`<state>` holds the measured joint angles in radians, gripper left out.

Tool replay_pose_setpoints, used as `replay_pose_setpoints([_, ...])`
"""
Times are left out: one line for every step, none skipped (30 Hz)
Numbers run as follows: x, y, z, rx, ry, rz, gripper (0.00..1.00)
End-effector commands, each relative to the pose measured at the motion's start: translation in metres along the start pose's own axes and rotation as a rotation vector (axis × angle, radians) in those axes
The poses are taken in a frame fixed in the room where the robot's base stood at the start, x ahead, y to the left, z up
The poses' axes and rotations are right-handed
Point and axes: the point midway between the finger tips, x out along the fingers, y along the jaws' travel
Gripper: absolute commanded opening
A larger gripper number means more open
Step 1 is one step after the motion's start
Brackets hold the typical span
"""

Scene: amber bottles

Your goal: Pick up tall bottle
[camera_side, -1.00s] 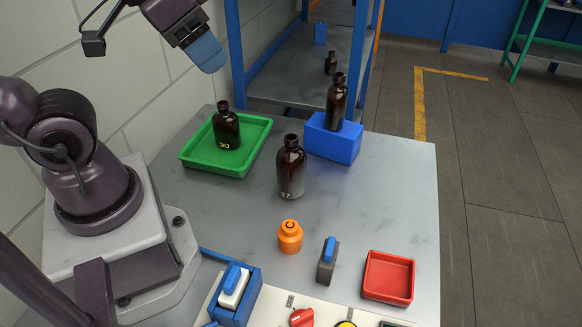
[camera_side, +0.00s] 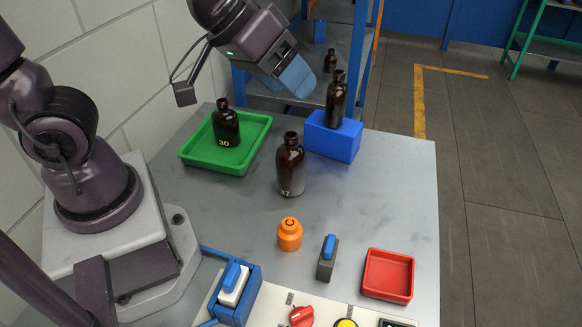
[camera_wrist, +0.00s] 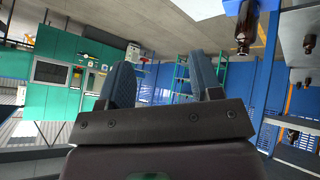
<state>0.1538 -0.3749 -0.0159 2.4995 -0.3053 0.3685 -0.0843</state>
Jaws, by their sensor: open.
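Three dark amber bottles stand upright on or over the grey table. One bottle (camera_side: 336,100) stands on a blue block (camera_side: 333,141); the wrist view, which is upside down, shows it at the upper right (camera_wrist: 246,28). A second bottle (camera_side: 290,165) with a white number stands on the table's middle. A third bottle (camera_side: 226,126), marked 30, stands in a green tray (camera_side: 190,162). My gripper (camera_side: 298,80) is in the air, up and left of the bottle on the block, apart from it. In the wrist view its blue fingers (camera_wrist: 162,82) are apart with nothing between them.
An orange capped container (camera_side: 290,234), a grey-and-blue upright piece (camera_side: 328,260) and a red tray (camera_side: 388,297) sit toward the front. A blue-framed shelf (camera_side: 368,60) stands behind the table, with a small dark bottle (camera_side: 330,61) on it.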

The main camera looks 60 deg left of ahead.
Motion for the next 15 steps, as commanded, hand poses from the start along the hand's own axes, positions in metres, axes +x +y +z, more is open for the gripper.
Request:
replay_pose_setpoints([0.025,0.008,0.002,-0.056,0.008,0.016,0.59])
replay_pose_setpoints([0.037,0.012,0.001,-0.094,0.025,0.021,0.59])
replay_pose_setpoints([0.052,0.015,0.001,-0.144,0.049,0.021,0.59])
replay_pose_setpoints([0.064,0.017,0.002,-0.181,0.069,0.016,0.59])
replay_pose_setpoints([0.075,0.017,0.004,-0.216,0.09,0.007,0.59])
replay_pose_setpoints([0.09,0.017,0.007,-0.262,0.119,-0.012,0.59])
replay_pose_setpoints([0.101,0.015,0.01,-0.294,0.141,-0.031,0.59])
replay_pose_setpoints([0.111,0.012,0.013,-0.323,0.166,-0.053,0.59])
replay_pose_setpoints([0.123,0.008,0.019,-0.357,0.202,-0.088,0.59])
replay_pose_setpoints([0.131,0.003,0.024,-0.379,0.232,-0.117,0.59])
replay_pose_setpoints([0.139,-0.002,0.029,-0.397,0.262,-0.15,0.59])
replay_pose_setpoints([0.147,-0.01,0.037,-0.415,0.306,-0.196,0.59])
replay_pose_setpoints([0.153,-0.016,0.043,-0.422,0.34,-0.232,0.59])
replay_pose_setpoints([0.157,-0.023,0.049,-0.426,0.377,-0.27,0.59])
replay_pose_setpoints([0.161,-0.033,0.058,-0.424,0.43,-0.322,0.59])
